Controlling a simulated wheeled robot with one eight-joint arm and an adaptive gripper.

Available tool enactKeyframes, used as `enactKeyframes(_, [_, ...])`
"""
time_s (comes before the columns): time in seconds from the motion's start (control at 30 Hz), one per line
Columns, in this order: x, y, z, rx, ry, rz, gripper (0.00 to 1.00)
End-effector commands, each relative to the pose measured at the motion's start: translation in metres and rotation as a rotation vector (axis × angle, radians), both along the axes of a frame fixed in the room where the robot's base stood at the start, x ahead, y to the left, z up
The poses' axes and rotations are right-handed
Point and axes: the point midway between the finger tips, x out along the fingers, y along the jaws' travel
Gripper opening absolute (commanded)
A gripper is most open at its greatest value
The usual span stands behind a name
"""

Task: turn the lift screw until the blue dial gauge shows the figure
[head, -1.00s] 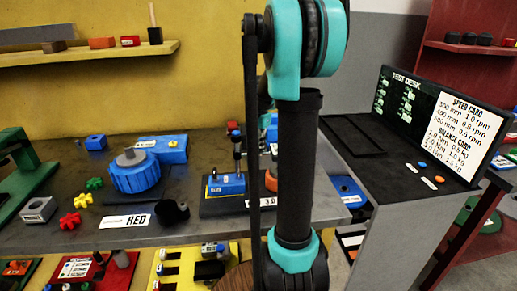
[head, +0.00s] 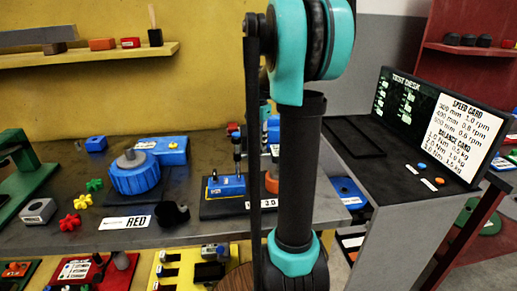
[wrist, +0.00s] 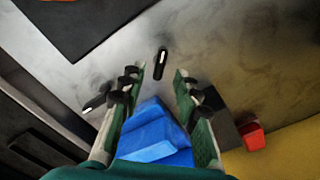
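A blue block-shaped device (head: 226,185) sits on a dark plate on the bench in the head view, with a dark upright post (head: 237,150) at its right end. This may be the lift screw, but I cannot tell for sure. A card at the plate's front edge (head: 262,203) seems to read 3.0. I cannot make out a blue dial gauge or a reading; my arm covers part of this area. In the wrist view my gripper (wrist: 159,72) has its fingers apart. A blue body (wrist: 152,132) shows between them, and a small dark upright piece (wrist: 161,62) shows near the fingertips.
The test desk (head: 420,130) stands at the right. A red block (wrist: 251,135) shows right of my gripper in the wrist view.

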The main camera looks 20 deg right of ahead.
Motion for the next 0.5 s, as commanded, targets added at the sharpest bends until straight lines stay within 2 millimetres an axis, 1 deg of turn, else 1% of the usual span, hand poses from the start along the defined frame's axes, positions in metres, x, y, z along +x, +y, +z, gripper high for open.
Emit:
enactKeyframes(0.03, [0.0, 0.0, 0.011, 0.0, 0.0, 0.0, 0.32])
enactKeyframes(0.1, [-0.001, 0.0, 0.026, 0.0, 0.0, 0.0, 0.32])
enactKeyframes(0.3, [0.0, 0.0, 0.061, 0.0, 0.0, 0.0, 0.32])
enactKeyframes(0.4, [0.0, 0.0, 0.073, 0.0, 0.0, 0.0, 0.32])
enactKeyframes(0.5, [0.0, 0.0, 0.08, 0.0, 0.0, 0.0, 0.32])
